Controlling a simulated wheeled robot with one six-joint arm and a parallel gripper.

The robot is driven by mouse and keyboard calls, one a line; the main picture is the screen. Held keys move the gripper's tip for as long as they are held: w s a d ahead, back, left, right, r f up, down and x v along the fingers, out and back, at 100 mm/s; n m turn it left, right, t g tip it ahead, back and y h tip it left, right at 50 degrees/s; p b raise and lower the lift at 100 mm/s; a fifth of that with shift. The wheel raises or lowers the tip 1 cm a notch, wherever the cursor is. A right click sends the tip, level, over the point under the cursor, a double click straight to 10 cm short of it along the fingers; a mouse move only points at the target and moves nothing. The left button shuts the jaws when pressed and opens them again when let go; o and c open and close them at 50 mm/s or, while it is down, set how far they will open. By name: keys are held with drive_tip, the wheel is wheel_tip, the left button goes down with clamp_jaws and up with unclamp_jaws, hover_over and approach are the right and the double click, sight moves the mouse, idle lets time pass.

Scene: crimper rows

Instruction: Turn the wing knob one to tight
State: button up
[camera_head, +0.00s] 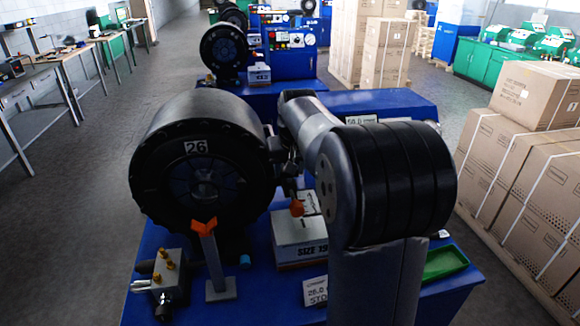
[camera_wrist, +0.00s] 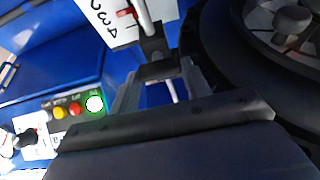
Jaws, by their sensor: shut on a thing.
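The crimper (camera_head: 205,165), a large black drum marked 26, stands on a blue base in the head view. In the wrist view my gripper (camera_wrist: 160,88) has its two grey fingers around a dark block-like piece (camera_wrist: 158,62), which I take to be the wing knob. A pale rod runs through or behind this piece. A white scale card (camera_wrist: 105,22) with numbers and a red pointer (camera_wrist: 126,13) is just beyond it. Whether the knob is tight cannot be told. In the head view my own arm hides much of the knob area.
The dark round crimper face (camera_wrist: 245,65) is close on the right in the wrist view, with a grey knob (camera_wrist: 292,22) on it. A panel has a lit button (camera_wrist: 95,104). A white box (camera_head: 299,238), an orange-topped stand (camera_head: 214,262) and a green tray (camera_head: 444,262) crowd the base.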

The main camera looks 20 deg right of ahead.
idle(0.3)
drive_tip(key=o, duration=1)
drive_tip(key=shift+d, duration=0.1)
drive_tip(key=shift+r, duration=0.15)
drive_tip(key=shift+r+p, duration=0.55)
drive_tip(key=shift+p, duration=0.05)
drive_tip(key=shift+s+p+v, duration=0.15)
drive_tip(key=shift+p+v, duration=0.45)
drive_tip(key=shift+v, duration=1.1)
drive_tip(key=shift+s+p+v, duration=0.1)
drive_tip(key=shift+p+v, duration=0.45)
drive_tip(key=shift+v, duration=1.15)
drive_tip(key=shift+f, duration=0.15)
